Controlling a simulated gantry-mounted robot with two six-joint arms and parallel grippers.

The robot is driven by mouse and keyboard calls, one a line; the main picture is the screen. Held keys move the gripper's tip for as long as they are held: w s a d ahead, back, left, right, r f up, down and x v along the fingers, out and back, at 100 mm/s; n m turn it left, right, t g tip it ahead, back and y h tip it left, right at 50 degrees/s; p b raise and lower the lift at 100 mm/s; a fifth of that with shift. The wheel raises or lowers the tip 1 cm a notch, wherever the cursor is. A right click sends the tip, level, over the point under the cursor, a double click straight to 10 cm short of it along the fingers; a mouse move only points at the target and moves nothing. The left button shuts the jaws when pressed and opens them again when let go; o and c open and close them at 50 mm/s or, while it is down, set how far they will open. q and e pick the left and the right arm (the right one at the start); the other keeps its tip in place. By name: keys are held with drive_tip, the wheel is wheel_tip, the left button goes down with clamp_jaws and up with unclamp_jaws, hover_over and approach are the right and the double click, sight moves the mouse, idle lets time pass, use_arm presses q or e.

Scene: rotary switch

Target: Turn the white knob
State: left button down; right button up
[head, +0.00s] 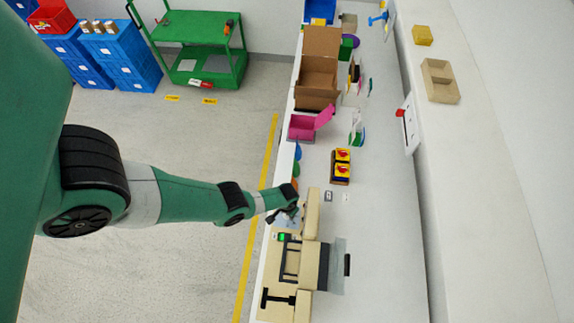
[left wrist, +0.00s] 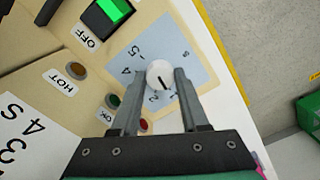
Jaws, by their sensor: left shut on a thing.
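The white knob (left wrist: 160,75) is round with a dark pointer line and sits on a pale blue dial plate (left wrist: 196,62) marked with numbers. The plate is on the beige front of a machine, which shows in the head view (head: 276,306). My left gripper (left wrist: 160,78) has one finger on each side of the knob and is shut on it. In the head view my left gripper (head: 291,214) is at the machine's end of the bench, and the knob is hidden there. My right gripper is not in view.
A green switch (left wrist: 107,14) and small indicator lights (left wrist: 79,71) are beside the dial. On the bench (head: 385,240) stand a yellow and red switch box (head: 341,166), a pink box (head: 302,127) and a cardboard box (head: 317,75). Bare bench lies right of the machine.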

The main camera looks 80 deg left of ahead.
use_arm(q)
drive_tip(key=shift+m, duration=0.4)
drive_tip(key=m, duration=0.4)
drive_tip(key=shift+m+b, duration=0.3)
drive_tip(key=shift+b, duration=0.05)
drive_tip(key=m, duration=1.2)
drive_tip(key=shift+m, duration=0.4)
drive_tip(key=m, duration=0.5)
drive_tip(key=shift+m, duration=0.3)
drive_tip(key=shift+c, duration=2.1)
unclamp_jaws()
